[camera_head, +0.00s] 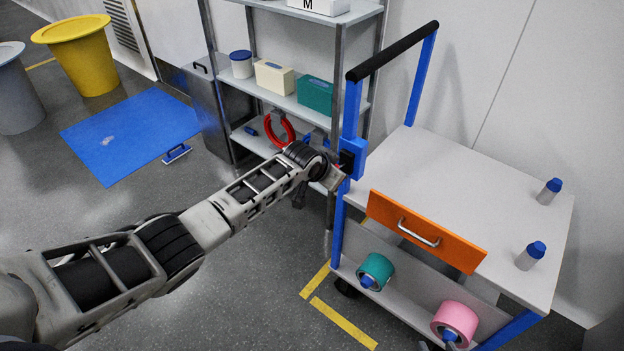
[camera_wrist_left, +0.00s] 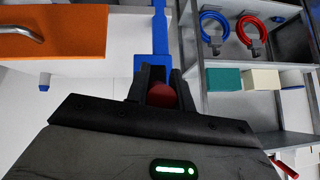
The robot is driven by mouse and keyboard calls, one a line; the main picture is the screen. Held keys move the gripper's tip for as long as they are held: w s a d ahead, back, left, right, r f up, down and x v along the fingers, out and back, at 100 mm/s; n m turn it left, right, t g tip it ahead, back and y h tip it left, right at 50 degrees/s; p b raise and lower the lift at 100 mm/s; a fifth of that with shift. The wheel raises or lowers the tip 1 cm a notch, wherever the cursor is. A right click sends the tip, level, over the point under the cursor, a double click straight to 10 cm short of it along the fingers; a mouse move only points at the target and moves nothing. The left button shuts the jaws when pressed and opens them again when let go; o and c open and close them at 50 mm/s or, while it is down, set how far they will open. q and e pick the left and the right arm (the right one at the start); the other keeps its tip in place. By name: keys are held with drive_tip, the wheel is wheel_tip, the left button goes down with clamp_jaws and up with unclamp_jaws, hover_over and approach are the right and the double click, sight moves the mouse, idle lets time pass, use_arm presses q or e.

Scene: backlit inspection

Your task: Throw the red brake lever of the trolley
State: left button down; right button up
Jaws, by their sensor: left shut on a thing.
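The trolley (camera_head: 455,180) stands at the right, with a pale top and blue posts. A blue bracket (camera_head: 354,158) sits on its near left post. My left arm reaches across from the lower left to this bracket. My left gripper (camera_wrist_left: 162,88) is shut on the red brake lever (camera_wrist_left: 162,97), whose rounded red end shows between the dark fingers. The blue bracket and post stand just beyond the fingertips in the left wrist view (camera_wrist_left: 152,61). In the head view the lever is mostly hidden by my wrist. I cannot make out my right gripper.
An orange drawer front (camera_head: 427,231) with a metal handle juts from the trolley. Two blue-capped bottles (camera_head: 549,192) stand on top; teal and pink rolls lie below. Metal shelves (camera_head: 290,102) stand close behind.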

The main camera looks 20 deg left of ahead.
use_arm(q)
drive_tip(key=shift+w+r+g+y, duration=0.1)
drive_tip(key=shift+r+g+y, duration=0.25)
drive_tip(key=shift+g, duration=0.35)
drive_tip(key=shift+r+g, duration=0.35)
drive_tip(key=shift+g, duration=0.25)
drive_tip(key=c, duration=1.2)
unclamp_jaws()
drive_tip(key=shift+w, duration=0.1)
drive_tip(key=shift+r, duration=0.15)
